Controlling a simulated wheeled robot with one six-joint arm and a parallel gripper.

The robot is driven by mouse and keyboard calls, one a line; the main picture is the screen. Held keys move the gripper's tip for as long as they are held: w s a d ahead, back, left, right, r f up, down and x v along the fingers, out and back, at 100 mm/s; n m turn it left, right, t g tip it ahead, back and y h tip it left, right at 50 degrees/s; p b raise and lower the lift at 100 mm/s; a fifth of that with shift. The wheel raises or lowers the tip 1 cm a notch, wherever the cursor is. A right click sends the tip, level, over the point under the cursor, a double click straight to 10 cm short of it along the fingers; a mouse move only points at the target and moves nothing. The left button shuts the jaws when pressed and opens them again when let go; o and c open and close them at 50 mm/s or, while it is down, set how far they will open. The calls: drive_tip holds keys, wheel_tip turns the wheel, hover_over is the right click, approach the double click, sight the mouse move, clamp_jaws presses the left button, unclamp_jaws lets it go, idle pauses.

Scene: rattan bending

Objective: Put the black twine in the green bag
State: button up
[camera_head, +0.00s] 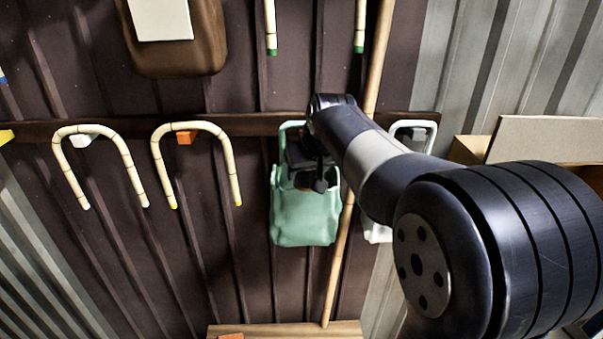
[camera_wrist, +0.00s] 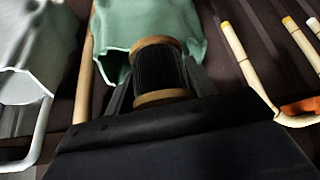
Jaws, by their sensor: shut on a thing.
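The green bag (camera_head: 305,222) hangs by its handle on the dark wall rail in the head view, with its mouth at the top. It also shows at the top of the wrist view (camera_wrist: 125,22), mouth open toward me. My gripper (camera_wrist: 158,78) is shut on the black twine (camera_wrist: 157,68), a black spool with brown wooden ends. The spool's far end overlaps the bag's mouth in the wrist view; I cannot tell how far inside it is. In the head view my gripper (camera_head: 312,178) is at the bag's opening and mostly hides the twine.
A white bag (camera_head: 378,232) hangs right of the green one, partly behind my arm, and shows in the wrist view (camera_wrist: 22,85). A long pole (camera_head: 340,250) leans beside the green bag. Bent rattan canes (camera_head: 160,165) hang to the left. A wooden surface (camera_head: 285,330) is below.

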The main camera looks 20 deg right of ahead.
drive_tip(key=shift+w+d+f+p, duration=0.15)
drive_tip(key=shift+w+p, duration=0.1)
drive_tip(key=shift+w, duration=0.5)
drive_tip(key=shift+w+d+p, duration=0.1)
drive_tip(key=shift+w+p, duration=0.1)
drive_tip(key=shift+w, duration=0.5)
drive_tip(key=shift+w+d+f+p, duration=0.15)
drive_tip(key=shift+w+p, duration=0.1)
drive_tip(key=shift+w, duration=0.5)
drive_tip(key=o, duration=1.1)
drive_tip(key=shift+r, duration=0.1)
drive_tip(key=b+v, duration=0.2)
drive_tip(key=v, duration=0.9)
drive_tip(key=shift+a, duration=0.1)
